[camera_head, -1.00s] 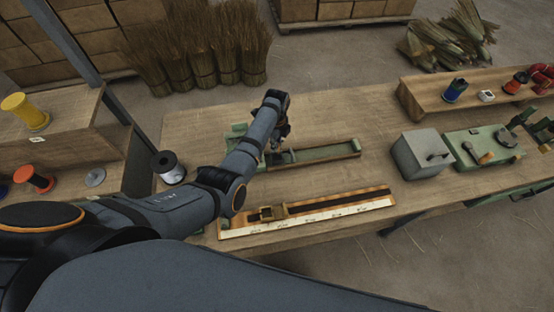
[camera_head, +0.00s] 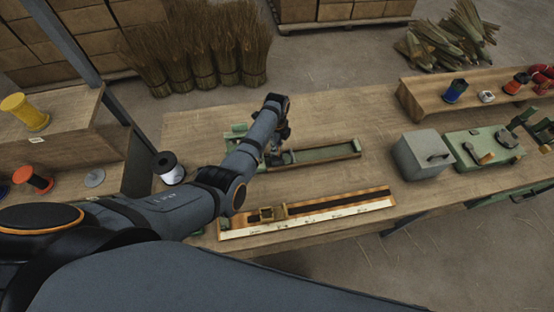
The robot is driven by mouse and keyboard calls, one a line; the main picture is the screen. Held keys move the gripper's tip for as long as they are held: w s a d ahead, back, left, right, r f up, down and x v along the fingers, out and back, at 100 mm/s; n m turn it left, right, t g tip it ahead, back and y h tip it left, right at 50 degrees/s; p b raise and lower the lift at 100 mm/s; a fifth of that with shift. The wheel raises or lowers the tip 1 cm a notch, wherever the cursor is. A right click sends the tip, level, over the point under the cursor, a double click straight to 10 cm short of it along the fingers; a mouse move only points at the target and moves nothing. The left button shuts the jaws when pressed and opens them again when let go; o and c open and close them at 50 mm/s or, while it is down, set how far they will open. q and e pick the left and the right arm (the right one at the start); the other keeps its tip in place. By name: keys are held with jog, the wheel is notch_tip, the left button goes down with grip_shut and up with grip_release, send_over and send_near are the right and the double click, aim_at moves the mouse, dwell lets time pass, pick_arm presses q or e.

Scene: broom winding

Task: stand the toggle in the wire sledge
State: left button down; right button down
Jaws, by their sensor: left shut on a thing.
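My left gripper (camera_head: 274,155) is low over the left part of a long green trough fixture (camera_head: 325,153) on the bench. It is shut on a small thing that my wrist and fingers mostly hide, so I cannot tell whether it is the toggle. I cannot tell whether that thing touches the fixture. A green block (camera_head: 236,133) at the fixture's left end shows beside my wrist. I cannot make out the wire sledge for certain. My right gripper is not in view.
In front lies a measuring board (camera_head: 340,207) with a small frame-like slider (camera_head: 266,213). A grey box (camera_head: 422,153) and a green machine (camera_head: 485,148) stand to the right. A white spool (camera_head: 168,168) stands at left. A wooden shelf (camera_head: 430,97) holds small items at the back right.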

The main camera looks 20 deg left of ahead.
pick_arm(q)
jog(key=shift+f, duration=0.25)
jog(key=shift+f+b, duration=1.1)
jog(key=shift+f, duration=0.3)
jog(key=c, duration=1.3)
grip_release()
jog(key=shift+o, duration=0.2)
jog(key=shift+r, duration=0.1)
jog(key=shift+r, duration=0.2)
notch_tip(320, 180, up, 12)
jog(key=shift+f, duration=0.2)
